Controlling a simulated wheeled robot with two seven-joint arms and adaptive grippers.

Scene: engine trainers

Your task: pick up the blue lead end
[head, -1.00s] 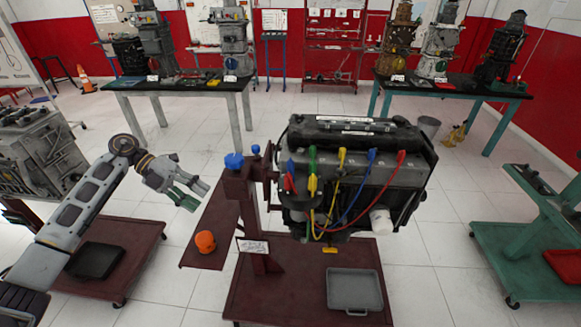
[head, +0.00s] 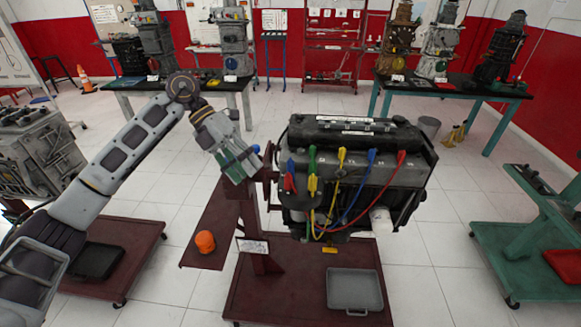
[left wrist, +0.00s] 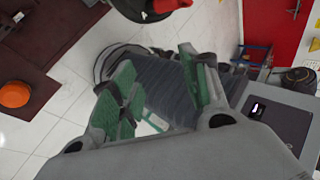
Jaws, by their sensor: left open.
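The blue lead end (head: 372,155) is a blue clip at the top front edge of the engine (head: 340,172), between the yellow and red clips, with a blue lead hanging from it. My left gripper (head: 245,164) is in front of the maroon stand's post, left of the engine and well apart from the blue clip. Its green-padded fingers also show in the left wrist view (left wrist: 158,88), spread apart with nothing clear between them. The blue clip cannot be made out in the left wrist view. My right gripper is not in view.
Green (head: 312,156), yellow (head: 342,155) and red (head: 401,157) clips stand along the same engine edge. The maroon stand (head: 235,290) carries a grey tray (head: 354,289) and an orange object (head: 205,241). White tiled floor lies around it.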

